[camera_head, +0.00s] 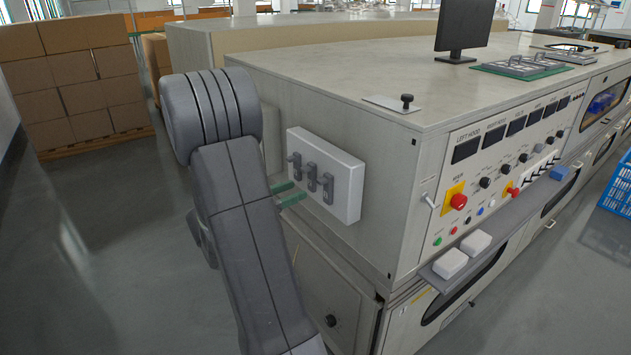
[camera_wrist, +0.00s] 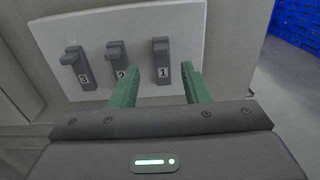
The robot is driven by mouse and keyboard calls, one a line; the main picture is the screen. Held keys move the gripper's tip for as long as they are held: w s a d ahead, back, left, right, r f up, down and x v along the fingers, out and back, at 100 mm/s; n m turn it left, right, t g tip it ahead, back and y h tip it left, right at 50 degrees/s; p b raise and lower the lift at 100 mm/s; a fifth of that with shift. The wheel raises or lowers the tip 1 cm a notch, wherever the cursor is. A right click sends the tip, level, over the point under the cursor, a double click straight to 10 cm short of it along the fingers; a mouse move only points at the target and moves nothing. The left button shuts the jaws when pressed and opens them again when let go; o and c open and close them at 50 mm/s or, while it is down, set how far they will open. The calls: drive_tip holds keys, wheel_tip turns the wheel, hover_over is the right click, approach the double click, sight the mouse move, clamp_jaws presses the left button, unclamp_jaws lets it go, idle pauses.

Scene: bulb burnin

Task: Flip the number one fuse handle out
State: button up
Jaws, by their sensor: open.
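A white fuse box (camera_head: 349,185) is fixed to the end wall of the machine and carries three grey handles. In the wrist view the white panel (camera_wrist: 60,30) shows them labelled 3, 2 and 1 from left to right. The number one fuse handle (camera_wrist: 162,60) is at the right, upright against the panel. My gripper (camera_wrist: 160,75) is open, with its green fingers pointing at the panel, one on each side of the lower part of that handle. I cannot tell whether they touch it. In the head view the green fingers (camera_head: 290,194) show beside the box, partly hidden by my arm.
The number two handle (camera_wrist: 117,52) stands close left of my left finger, and the number three handle (camera_wrist: 77,66) is farther left. The control panel (camera_head: 500,160) with knobs and a shelf is round the corner. Stacked cartons (camera_head: 75,85) stand at the back left; grey floor is open there.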

sight(318, 182)
drive_tip(key=x, duration=0.7)
drive_tip(key=shift+w+d, duration=0.2)
drive_tip(key=shift+d, duration=0.15)
clamp_jaws()
